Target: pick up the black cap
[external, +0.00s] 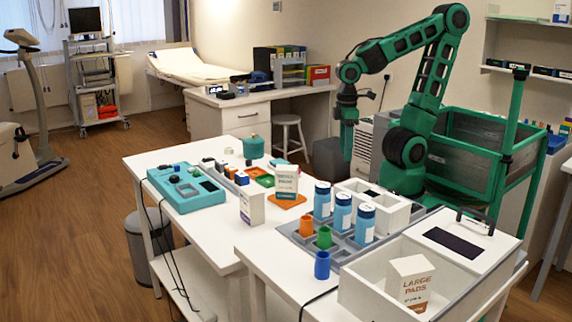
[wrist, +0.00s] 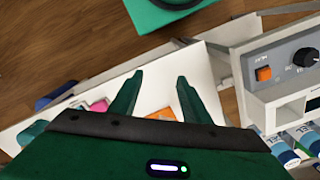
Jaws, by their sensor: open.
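I cannot pick out the black cap with certainty. In the external view a small round black piece (external: 174,178) sits on top of the teal device (external: 190,202) at the left end of the white table, and it may be a cap or a knob. My gripper (external: 347,118) hangs from the green arm, to the right of and well apart from that piece. In the wrist view the two green fingers of my gripper (wrist: 160,76) are spread with nothing between them. No black cap is clear in the wrist view.
A white open box (external: 358,290) stands at the front right. A grey device with a black knob (wrist: 305,57) is at right in the wrist view.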

